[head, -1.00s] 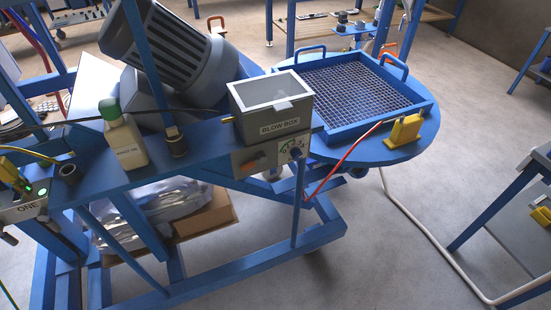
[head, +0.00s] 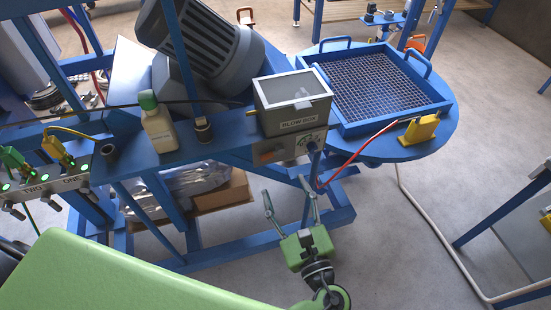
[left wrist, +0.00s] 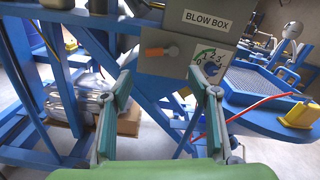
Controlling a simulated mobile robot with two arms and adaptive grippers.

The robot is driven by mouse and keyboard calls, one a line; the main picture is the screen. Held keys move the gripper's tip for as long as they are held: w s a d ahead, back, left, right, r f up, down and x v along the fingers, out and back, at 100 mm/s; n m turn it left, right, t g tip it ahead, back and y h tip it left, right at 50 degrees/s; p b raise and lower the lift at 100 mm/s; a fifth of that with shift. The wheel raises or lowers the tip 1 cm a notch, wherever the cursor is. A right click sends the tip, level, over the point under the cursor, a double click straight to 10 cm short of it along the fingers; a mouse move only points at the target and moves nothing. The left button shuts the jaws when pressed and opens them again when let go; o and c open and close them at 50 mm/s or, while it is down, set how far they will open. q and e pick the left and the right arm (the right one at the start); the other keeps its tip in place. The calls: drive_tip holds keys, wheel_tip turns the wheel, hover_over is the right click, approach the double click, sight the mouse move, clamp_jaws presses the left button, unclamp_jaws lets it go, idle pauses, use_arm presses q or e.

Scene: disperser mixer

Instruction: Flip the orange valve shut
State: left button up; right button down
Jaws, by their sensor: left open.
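The orange valve (head: 270,153) is a small orange handle on the grey front panel under the box labelled BLOW BOX (head: 297,121). In the left wrist view the orange handle (left wrist: 171,51) lies roughly level, left of a dial with a blue knob (left wrist: 211,69). My left gripper (head: 287,190) is green, open and empty. It is below and in front of the panel, apart from the valve. In the left wrist view its two fingers (left wrist: 160,82) point up toward the panel, with the valve above and between the tips. My right gripper is not in view.
A blue frame beam (head: 175,155) carries a white bottle with a green cap (head: 157,124). A red hose (head: 355,150) runs from the panel area to a yellow block (head: 420,129) on the round blue table (head: 440,140). Sockets marked ONE and TWO (head: 50,188) are at left.

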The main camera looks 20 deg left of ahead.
sight(271, 154)
use_arm(q)
drive_tip(key=p+x, duration=0.2)
drive_tip(key=x, duration=0.7)
drive_tip(key=shift+w+a, duration=0.2)
